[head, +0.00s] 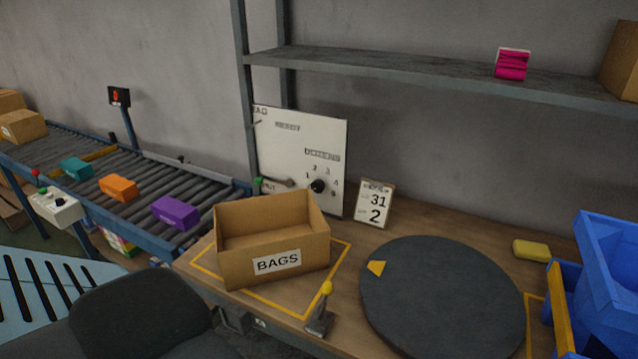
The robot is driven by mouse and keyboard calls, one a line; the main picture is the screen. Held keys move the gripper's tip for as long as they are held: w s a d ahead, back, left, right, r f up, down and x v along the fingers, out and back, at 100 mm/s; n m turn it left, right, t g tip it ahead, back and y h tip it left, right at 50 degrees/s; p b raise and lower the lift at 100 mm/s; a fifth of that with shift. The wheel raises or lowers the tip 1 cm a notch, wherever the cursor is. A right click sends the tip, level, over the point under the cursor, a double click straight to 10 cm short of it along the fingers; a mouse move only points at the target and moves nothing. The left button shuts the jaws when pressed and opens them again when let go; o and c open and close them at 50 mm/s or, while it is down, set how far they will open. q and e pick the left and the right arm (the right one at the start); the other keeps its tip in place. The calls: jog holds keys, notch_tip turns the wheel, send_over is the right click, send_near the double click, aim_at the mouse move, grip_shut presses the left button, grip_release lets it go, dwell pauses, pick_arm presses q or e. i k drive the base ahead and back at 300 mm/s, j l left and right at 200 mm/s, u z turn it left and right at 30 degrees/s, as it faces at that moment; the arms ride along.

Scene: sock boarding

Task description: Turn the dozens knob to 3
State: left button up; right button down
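The dozens knob (318,186) is a small black knob low on the right of a white panel (300,150). The panel stands upright at the back of the table, behind the box. Small numbers, which look like 1, 2, 3 and 4, are set around the knob below a label that seems to read DOZENS. Which number the knob points at is too small to tell. A card (375,204) beside the panel shows 31 above 2. Neither of my grippers is in view, and nothing touches the knob.
An open cardboard box marked BAGS (272,240) stands in front of the panel. A lever with a yellow ball (327,289), a dark round turntable (440,300), a yellow block (531,250) and blue bins (606,265) share the table. A roller conveyor (135,180) is at left.

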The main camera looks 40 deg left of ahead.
aim_at(318, 186)
jog(key=k+j+z, duration=0.1)
jog(key=j, duration=0.2)
jog(key=k+j+z, duration=0.1)
jog(key=j, duration=0.15)
jog(key=k+j+z, duration=0.15)
jog(key=j, duration=0.15)
jog(key=k+j, duration=0.2)
jog(key=j, duration=0.2)
jog(key=k+j, duration=0.15)
jog(key=j, duration=0.3)
jog(key=k+j+z, duration=0.1)
jog(key=j, duration=0.3)
jog(key=k+j, duration=0.3)
jog(key=j+z, duration=0.05)
jog(key=j, duration=0.05)
